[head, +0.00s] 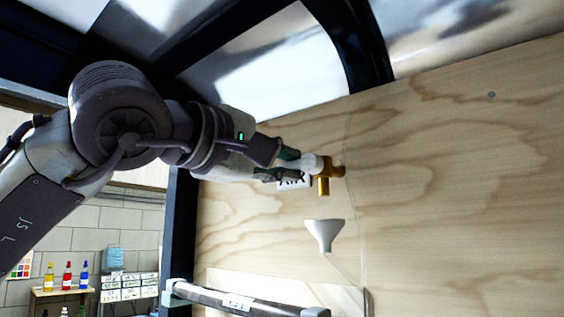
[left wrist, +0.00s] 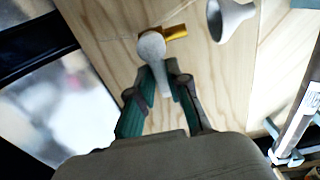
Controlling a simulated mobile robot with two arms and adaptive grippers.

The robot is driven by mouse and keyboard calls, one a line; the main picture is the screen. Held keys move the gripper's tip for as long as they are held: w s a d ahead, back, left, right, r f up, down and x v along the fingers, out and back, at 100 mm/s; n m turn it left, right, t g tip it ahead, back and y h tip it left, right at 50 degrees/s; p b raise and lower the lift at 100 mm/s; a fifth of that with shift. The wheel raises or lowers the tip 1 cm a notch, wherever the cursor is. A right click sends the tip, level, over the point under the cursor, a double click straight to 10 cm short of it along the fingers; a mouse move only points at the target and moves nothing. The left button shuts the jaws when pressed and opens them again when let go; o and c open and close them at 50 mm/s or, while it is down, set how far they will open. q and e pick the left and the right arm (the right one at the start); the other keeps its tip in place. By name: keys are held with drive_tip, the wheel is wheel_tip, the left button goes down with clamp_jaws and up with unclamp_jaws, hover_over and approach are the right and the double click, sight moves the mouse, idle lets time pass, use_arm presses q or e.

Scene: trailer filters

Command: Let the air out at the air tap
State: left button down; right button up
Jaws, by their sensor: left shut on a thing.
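The air tap is a brass fitting (head: 324,184) on the plywood wall, with a pale grey handle (head: 311,163). In the left wrist view the brass body (left wrist: 176,32) shows behind the rounded handle (left wrist: 151,48). My left gripper (head: 285,165) reaches in from the left and is shut on the handle. Its green-padded fingers (left wrist: 158,88) lie on both sides of the handle's stem. A label (head: 293,181) with dark letters is partly hidden behind the fingers. My right gripper is in neither view.
A white funnel (head: 323,234) is on the wall below the tap, and it also shows in the left wrist view (left wrist: 230,18). A dark bar with a label (head: 238,301) runs below. A shelf with coloured bottles (head: 62,290) stands at far left.

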use_arm(q)
drive_tip(key=c, duration=1.1)
unclamp_jaws()
drive_tip(key=v, duration=1.2)
